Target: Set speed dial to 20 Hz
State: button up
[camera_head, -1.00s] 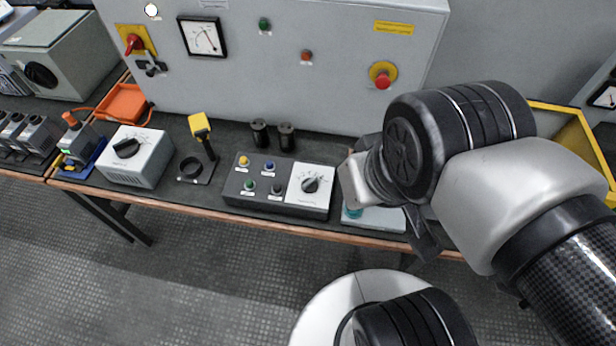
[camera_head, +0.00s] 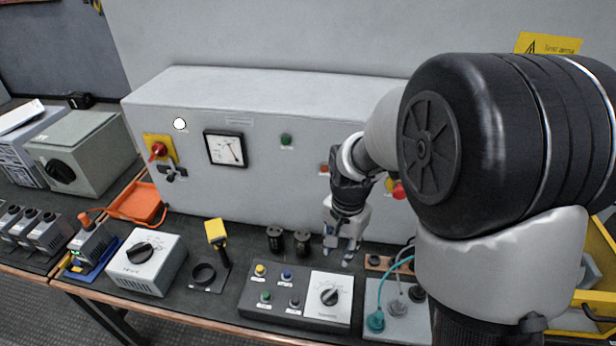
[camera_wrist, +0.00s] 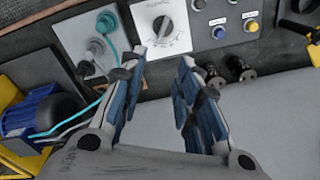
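A black pointer dial (camera_head: 329,297) sits on a white scale plate at the right end of a dark control box (camera_head: 250,300). It also shows in the wrist view (camera_wrist: 163,26) at top centre. Its scale marks are too small to read. My gripper (camera_head: 338,248) points down above the bench, behind the dial in the head view. In the wrist view my gripper (camera_wrist: 163,58) is open and empty, with its blue-padded fingers apart and the dial beyond the gap. The fingers do not touch the dial.
Coloured buttons (camera_head: 262,270) share the control box. Two black cylinders (camera_head: 287,240) stand behind it. A grey board (camera_head: 400,325) with a teal plug and cable lies to its right. A white box with another black dial (camera_head: 139,252) stands left. A grey cabinet (camera_head: 270,180) stands behind.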

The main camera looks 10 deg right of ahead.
jog(key=m, duration=0.2)
send_over(334, 290)
notch_tip(334, 290, down, 5)
jog(key=shift+g, duration=0.3)
notch_tip(334, 290, down, 18)
jog(key=b, duration=0.5)
jog(key=shift+r, duration=0.25)
grip_shut()
